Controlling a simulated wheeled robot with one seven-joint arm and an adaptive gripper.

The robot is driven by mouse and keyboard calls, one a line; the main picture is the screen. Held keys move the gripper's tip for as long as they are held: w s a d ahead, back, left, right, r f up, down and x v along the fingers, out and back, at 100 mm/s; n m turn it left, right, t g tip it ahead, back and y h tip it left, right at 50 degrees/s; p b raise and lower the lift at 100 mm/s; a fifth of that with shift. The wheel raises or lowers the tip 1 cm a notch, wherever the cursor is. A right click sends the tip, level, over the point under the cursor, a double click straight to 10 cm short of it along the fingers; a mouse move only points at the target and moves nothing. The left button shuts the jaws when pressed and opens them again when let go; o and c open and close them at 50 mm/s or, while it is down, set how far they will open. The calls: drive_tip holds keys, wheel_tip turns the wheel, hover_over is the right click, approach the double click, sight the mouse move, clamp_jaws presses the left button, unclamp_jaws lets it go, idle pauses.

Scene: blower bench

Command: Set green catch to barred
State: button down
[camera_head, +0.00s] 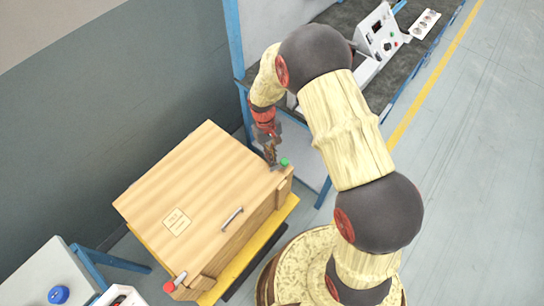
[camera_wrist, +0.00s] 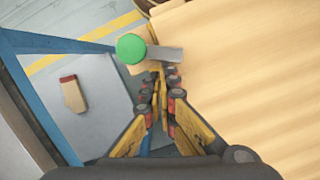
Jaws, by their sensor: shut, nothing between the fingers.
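The green catch (camera_head: 284,162) sits at the right corner of a wooden box (camera_head: 190,190). In the wrist view it is a round green knob (camera_wrist: 130,48) on a flat grey metal bar (camera_wrist: 165,53), and the bar points right toward the pale wooden lid (camera_wrist: 255,70). My gripper (camera_head: 272,160) is shut and empty, pointing down beside the green catch. In the wrist view its fingertips (camera_wrist: 160,78) are together just below the bar; I cannot tell whether they touch it.
A red catch (camera_head: 175,282) is at the box's near left corner. The lid has a metal handle (camera_head: 232,218). The box stands on a yellow base (camera_head: 245,250). A blue-framed bench (camera_head: 235,40) with devices stands behind; a table with a blue button (camera_head: 58,294) is at lower left.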

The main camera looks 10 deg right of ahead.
drive_tip(key=shift+d, duration=0.1)
drive_tip(key=shift+s+d, duration=0.3)
drive_tip(key=shift+d, duration=0.35)
drive_tip(key=shift+w, duration=0.1)
